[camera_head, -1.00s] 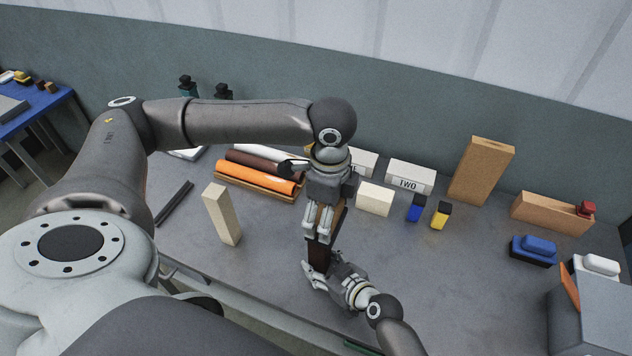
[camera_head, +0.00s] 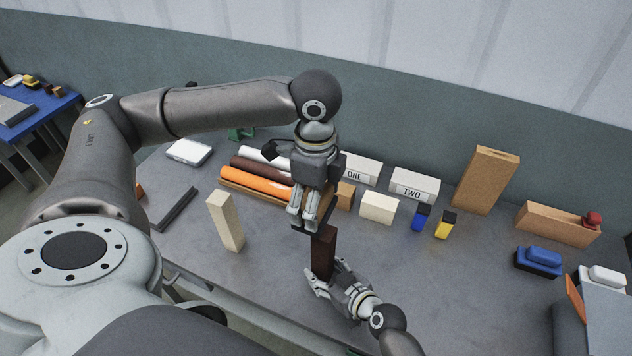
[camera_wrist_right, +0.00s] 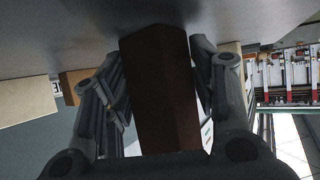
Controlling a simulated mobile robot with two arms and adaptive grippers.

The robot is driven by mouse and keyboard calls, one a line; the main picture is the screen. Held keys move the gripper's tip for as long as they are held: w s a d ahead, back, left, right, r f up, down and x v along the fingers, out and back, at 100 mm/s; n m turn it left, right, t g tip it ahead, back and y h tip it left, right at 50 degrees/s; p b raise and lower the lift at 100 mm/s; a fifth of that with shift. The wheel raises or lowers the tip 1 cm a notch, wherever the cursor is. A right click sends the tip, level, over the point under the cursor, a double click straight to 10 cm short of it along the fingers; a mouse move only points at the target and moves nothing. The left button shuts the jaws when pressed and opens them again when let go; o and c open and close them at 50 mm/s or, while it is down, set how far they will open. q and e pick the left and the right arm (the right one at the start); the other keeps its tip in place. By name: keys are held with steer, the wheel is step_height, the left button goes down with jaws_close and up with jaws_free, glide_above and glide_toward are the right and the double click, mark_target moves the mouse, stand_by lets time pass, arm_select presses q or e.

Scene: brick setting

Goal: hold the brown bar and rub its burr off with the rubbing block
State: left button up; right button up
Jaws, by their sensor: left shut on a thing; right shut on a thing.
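The brown bar (camera_head: 325,252) stands nearly upright at the front middle of the table. My right gripper (camera_head: 325,278) is shut on its lower part; the right wrist view shows the bar (camera_wrist_right: 163,90) between the two fingers. My left gripper (camera_head: 310,212) is above the bar, pointing down, and is shut on the rubbing block (camera_head: 327,203), which has a brown body and a dark underside. The block is close to the bar's top end; I cannot tell whether they touch. The fingers partly hide the block. No burr can be made out on the bar.
A pale upright block (camera_head: 226,222) stands to the left. Orange, brown and white rolls (camera_head: 256,184) lie behind my left gripper. Boxes marked ONE (camera_head: 361,169) and TWO (camera_head: 414,184), a cream block (camera_head: 379,207) and blue and yellow pieces stand behind right.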

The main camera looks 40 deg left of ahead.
arm_select(q)
steer(key=shift+r, duration=1.65)
arm_select(e)
steer(key=o, duration=0.9)
steer(key=shift+c, duration=0.2)
steer(key=shift+d, duration=0.15)
steer(key=v, duration=1.1)
steer(key=shift+s+d+r, duration=0.15)
steer(key=shift+d, duration=0.15)
